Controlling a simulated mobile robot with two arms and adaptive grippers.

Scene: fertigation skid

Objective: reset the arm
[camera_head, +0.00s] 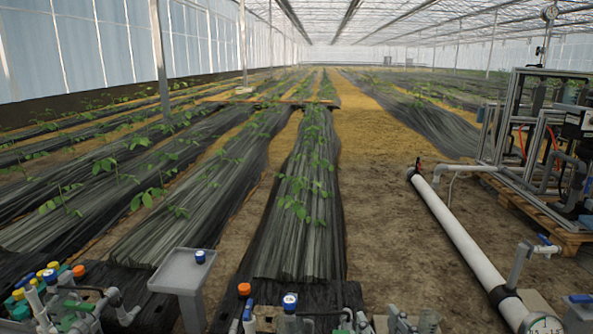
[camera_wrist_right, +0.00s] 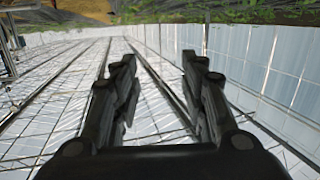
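My right gripper (camera_wrist_right: 157,62) shows in the right wrist view with its two dark fingers apart and nothing between them. Behind the fingers are the greenhouse roof and wall panels, seen upside down, with plants and soil along the top edge. I cannot make out either gripper in the head view. My left gripper is not seen in either view.
A grey pedestal tray (camera_head: 183,270) with a blue-capped item (camera_head: 200,256) stands at front left. Valves and fittings (camera_head: 65,300) line the front edge. A white pipe (camera_head: 460,240) and a metal-framed skid (camera_head: 540,140) are at right. Bare soil (camera_head: 385,230) lies between.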

